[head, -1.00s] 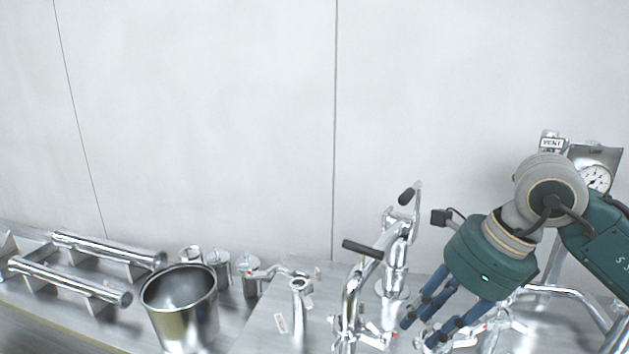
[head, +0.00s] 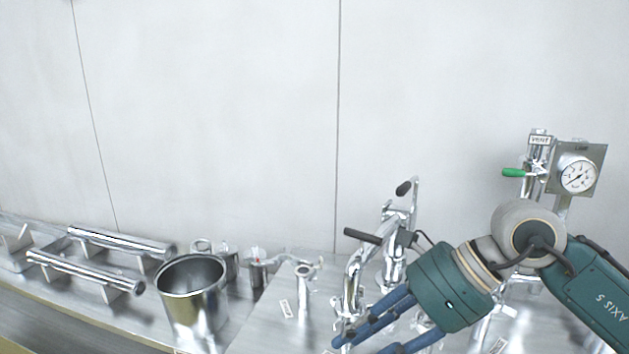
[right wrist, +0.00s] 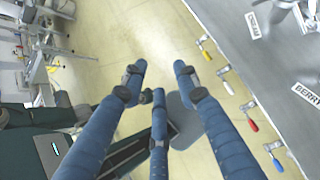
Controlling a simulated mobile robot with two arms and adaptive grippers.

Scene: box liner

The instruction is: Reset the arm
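My right arm comes in from the right in the head view. Its teal gripper (head: 365,344) with blue fingers points down and to the left, low in front of chrome pipework on the bench. In the right wrist view the three fingers of this gripper (right wrist: 159,80) are spread apart with nothing between them. Pale floor lies beyond the fingertips. My left arm and gripper are not in view.
A chrome pipe fitting with black-handled levers (head: 362,237) stands behind my right gripper. A steel pot (head: 192,305) and tube handles (head: 120,243) lie left. A gauge (head: 578,175) and green-handled valve (head: 514,172) stand right. The bench edge (right wrist: 237,80) has coloured-handled taps.

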